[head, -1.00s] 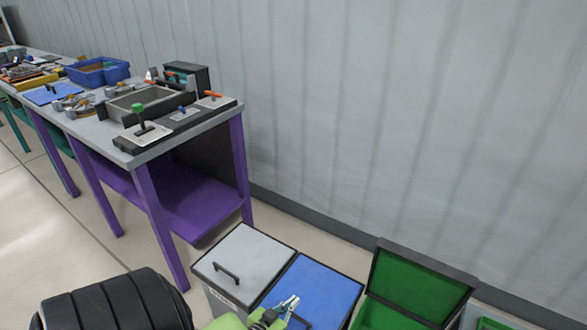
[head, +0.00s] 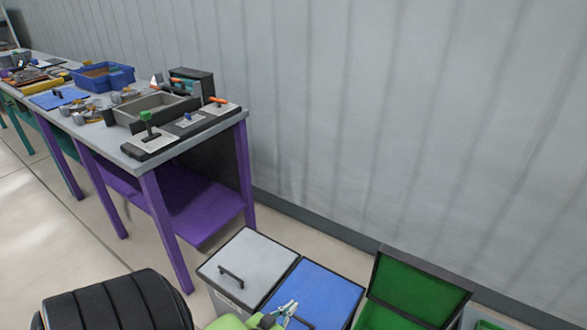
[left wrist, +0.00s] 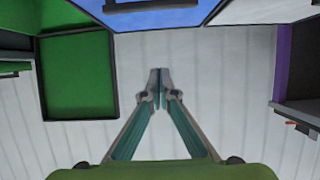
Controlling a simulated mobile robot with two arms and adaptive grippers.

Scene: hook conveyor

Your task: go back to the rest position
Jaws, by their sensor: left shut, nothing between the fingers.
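My left gripper (head: 288,309) shows at the bottom of the head view, in front of the blue-lidded bin (head: 318,290). In the left wrist view my left gripper (left wrist: 159,74) has its two fingertips together with nothing between them, against the pale ribbed wall (left wrist: 240,90). My right gripper is in neither view.
A grey-lidded bin (head: 255,255) stands left of the blue-lidded one. A green bin with its lid (head: 412,287) raised stands to the right. A purple-legged workbench (head: 198,150) with fixtures, a blue crate (head: 103,77) and parts runs along the wall. Floor left of the bench is clear.

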